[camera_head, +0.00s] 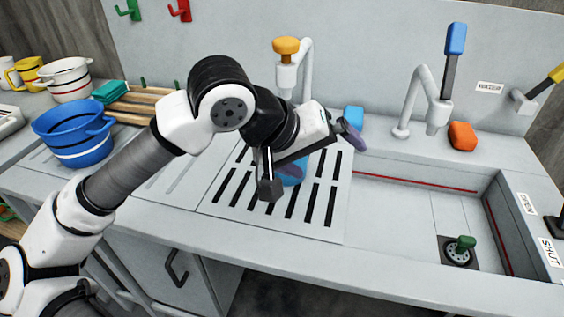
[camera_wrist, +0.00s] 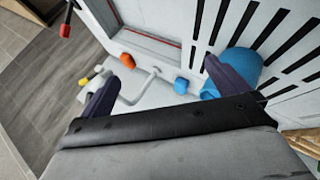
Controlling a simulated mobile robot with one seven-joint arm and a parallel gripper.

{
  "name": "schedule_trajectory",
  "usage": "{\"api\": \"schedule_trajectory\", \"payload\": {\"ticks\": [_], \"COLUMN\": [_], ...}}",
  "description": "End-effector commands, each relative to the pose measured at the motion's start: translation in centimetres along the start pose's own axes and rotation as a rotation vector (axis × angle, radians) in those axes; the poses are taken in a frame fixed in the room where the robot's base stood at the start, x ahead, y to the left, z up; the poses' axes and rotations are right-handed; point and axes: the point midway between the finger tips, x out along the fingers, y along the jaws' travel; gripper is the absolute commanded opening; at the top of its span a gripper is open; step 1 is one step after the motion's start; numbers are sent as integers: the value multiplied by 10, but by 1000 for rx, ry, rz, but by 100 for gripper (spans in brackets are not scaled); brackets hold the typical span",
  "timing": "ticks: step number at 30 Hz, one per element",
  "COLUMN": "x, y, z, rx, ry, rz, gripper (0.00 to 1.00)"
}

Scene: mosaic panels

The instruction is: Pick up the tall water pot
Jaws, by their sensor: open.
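A blue rounded vessel (camera_head: 293,181), which seems to be the water pot, stands on the slotted draining panel, mostly hidden behind my gripper in the head view. In the wrist view the blue vessel (camera_wrist: 236,66) shows at the right, partly behind the right finger. My gripper (camera_head: 322,154) is open above the draining panel, its two dark purple fingers wide apart. In the wrist view nothing is between the fingers of my gripper (camera_wrist: 160,70). I cannot tell whether the right finger touches the vessel.
The sink basin (camera_head: 410,200) with a green-topped plug (camera_head: 464,243) lies to the right. An orange block (camera_head: 462,136), a small blue item (camera_head: 353,117) and taps (camera_head: 440,110) line the back. A large blue pot (camera_head: 75,135), a white pot (camera_head: 70,80) and a wooden rack (camera_head: 140,104) stand left.

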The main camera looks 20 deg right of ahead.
Motion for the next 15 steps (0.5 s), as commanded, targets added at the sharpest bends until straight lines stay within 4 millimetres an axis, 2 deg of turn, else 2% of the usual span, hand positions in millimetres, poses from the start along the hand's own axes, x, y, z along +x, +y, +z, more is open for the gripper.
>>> {"api": "schedule_trajectory", "payload": {"ticks": [1, 3, 6, 9, 15], "x": [16, 26, 30, 31, 44], "y": [-32, -70, -105, -122, -122], "z": [-4, -8, -13, -17, -46], "rx": [83, 184, 279, 324, 338], "ry": [-7, -32, -70, -97, -106], "rz": [-152, -319, -478, -555, -571], "gripper": [100, 100, 100, 100, 100]}}
